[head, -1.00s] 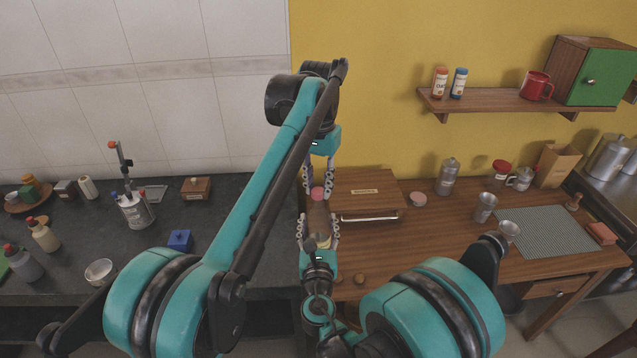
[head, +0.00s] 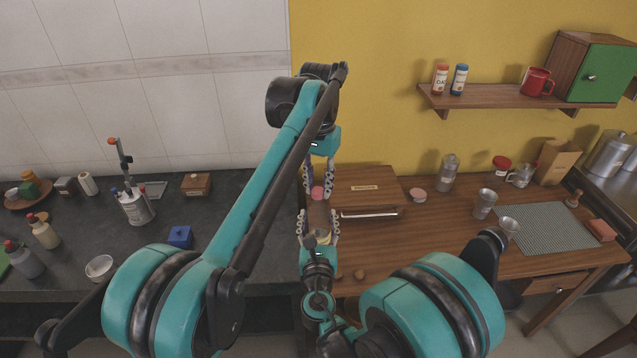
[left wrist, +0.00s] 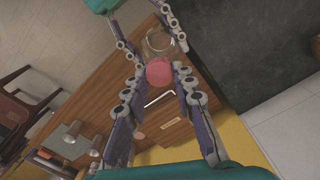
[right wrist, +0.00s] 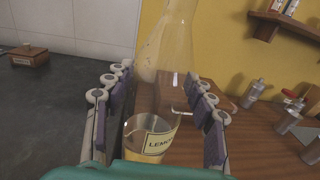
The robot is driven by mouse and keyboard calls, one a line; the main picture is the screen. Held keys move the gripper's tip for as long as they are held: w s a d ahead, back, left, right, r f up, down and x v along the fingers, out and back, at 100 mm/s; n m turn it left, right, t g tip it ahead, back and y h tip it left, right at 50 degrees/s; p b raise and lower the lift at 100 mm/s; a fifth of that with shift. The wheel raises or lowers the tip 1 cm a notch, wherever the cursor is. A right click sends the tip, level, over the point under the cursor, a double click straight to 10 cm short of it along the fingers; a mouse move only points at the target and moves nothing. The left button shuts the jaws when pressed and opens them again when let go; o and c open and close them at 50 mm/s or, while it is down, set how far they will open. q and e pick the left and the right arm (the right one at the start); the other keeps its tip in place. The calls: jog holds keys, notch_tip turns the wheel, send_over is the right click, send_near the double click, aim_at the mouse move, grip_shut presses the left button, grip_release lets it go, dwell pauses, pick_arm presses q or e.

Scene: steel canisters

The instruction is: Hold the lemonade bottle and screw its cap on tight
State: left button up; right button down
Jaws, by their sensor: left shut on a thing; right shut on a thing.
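The lemonade bottle (right wrist: 168,65) is clear glass with a yellow label, and in the right wrist view it stands between my right gripper's (right wrist: 157,88) fingers. In the head view my right gripper (head: 319,217) is shut on the bottle (head: 319,222) from the near side. The pink cap (head: 317,193) sits at the bottle's top end. My left gripper (head: 318,186) reaches over from the far side and is shut on the cap. The left wrist view shows the cap (left wrist: 158,72) between the fingertips. I cannot tell how tightly the cap sits; its thread is hidden.
A wooden box (head: 366,188) with a handled front stands just right of the grippers. A pink lid (head: 417,195), metal cups (head: 485,204) and a grey mat (head: 545,230) are further right. A blue box (head: 180,237) lies left on the dark counter (head: 235,205).

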pick_arm(q)
jog(key=m, duration=0.2)
jog(key=shift+m, duration=0.4)
jog(key=m, duration=0.4)
jog(key=shift+d+m, duration=0.1)
jog(key=shift+m, duration=0.3)
jog(key=m, duration=0.5)
jog(key=shift+s, duration=0.15)
jog(key=m, duration=1.1)
jog(key=shift+s+m, duration=0.1)
jog(key=shift+m, duration=0.2)
jog(key=m, duration=0.8)
jog(key=shift+a, duration=0.2)
